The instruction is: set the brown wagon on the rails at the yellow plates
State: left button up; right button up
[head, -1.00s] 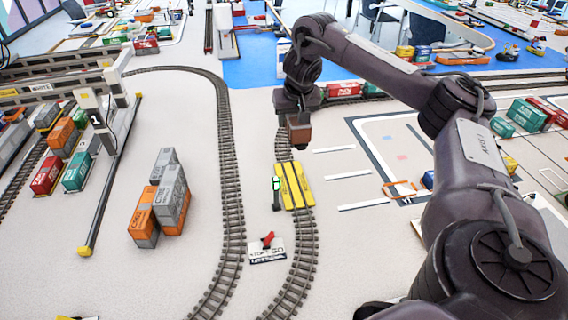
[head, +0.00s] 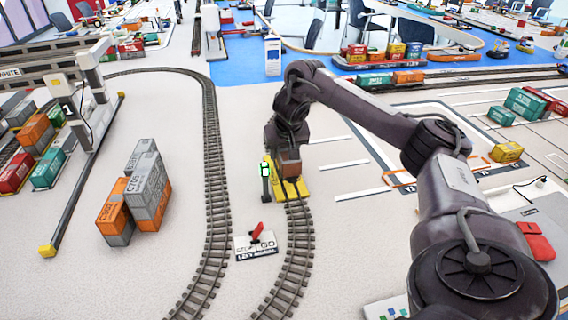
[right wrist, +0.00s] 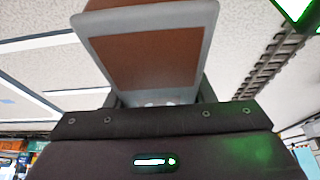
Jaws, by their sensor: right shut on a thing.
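The brown wagon (head: 289,168) is a small brown block with a grey rim; it fills the top of the right wrist view (right wrist: 150,52). My right gripper (head: 288,153) is shut on it from above. The yellow plates (head: 302,190) flank the rails on the middle track. In the head view the wagon overlaps the far part of the plates. I cannot tell whether its wheels touch the rails, as its underside is hidden. The fingertips are mostly hidden. My left gripper is not in view.
A small post with a green-lit sign (head: 265,178) stands just left of the plates. A red lever on a sign plate (head: 257,240) lies between the two tracks. Stacked orange and grey containers (head: 140,195) stand left of the curved track (head: 215,150).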

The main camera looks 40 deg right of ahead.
jog(key=shift+f, duration=1.55)
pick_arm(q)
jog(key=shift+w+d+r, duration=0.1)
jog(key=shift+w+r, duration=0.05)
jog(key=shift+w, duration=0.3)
pick_arm(e)
jog(key=shift+f, duration=0.1)
jog(key=o, duration=1.1)
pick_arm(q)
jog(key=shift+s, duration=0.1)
